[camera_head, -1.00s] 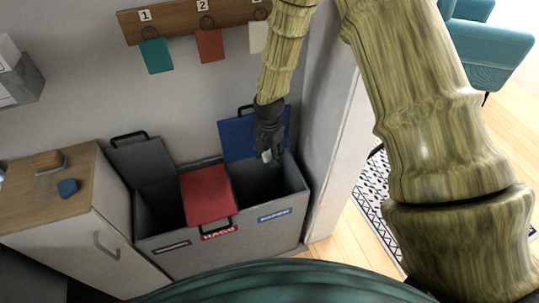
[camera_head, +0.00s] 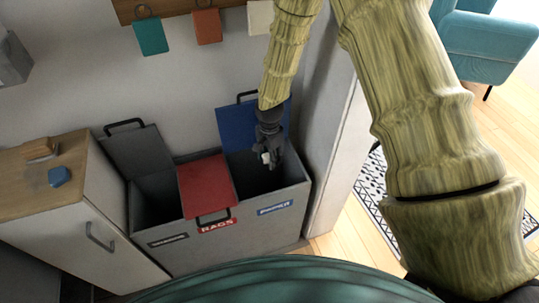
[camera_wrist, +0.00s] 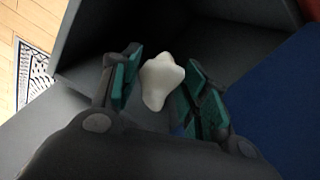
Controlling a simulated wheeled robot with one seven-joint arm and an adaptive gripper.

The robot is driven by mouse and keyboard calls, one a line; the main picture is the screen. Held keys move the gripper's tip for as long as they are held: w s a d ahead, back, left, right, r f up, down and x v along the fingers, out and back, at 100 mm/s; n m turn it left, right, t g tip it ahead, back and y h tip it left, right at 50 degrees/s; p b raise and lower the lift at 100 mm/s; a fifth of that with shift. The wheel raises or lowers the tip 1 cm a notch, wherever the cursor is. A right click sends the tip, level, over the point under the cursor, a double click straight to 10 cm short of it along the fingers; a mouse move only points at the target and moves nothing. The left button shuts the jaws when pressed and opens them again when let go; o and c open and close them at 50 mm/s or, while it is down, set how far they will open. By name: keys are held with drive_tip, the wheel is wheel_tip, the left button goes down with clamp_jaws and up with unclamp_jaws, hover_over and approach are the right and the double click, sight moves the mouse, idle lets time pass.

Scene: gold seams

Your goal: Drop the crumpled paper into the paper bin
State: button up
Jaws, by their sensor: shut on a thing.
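My gripper (camera_head: 268,152) is shut on the white crumpled paper (camera_head: 265,157). In the wrist view the paper (camera_wrist: 160,80) sits between the two teal-padded fingers (camera_wrist: 158,84). The paper bin is the right compartment of a grey bin unit, with a blue lid (camera_head: 237,130) standing open and a blue label (camera_head: 274,209) on its front wall. My gripper points down at the opening of this compartment, with the dark interior behind it. How far the fingertips are below the rim is hard to tell.
The middle compartment has a shut red lid (camera_head: 206,184) marked RAGS. The left compartment is open, its grey lid (camera_head: 139,151) raised. A cabinet (camera_head: 95,215) with a blue item (camera_head: 59,176) and a brush-like item (camera_head: 40,149) stands left. A wall edge (camera_head: 335,165) rises close on the right.

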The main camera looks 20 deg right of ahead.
drive_tip(key=shift+f, duration=0.15)
drive_tip(key=o, duration=0.7)
wheel_tip(320, 180, up, 12)
drive_tip(key=shift+f, duration=0.1)
idle(0.6)
idle(0.3)
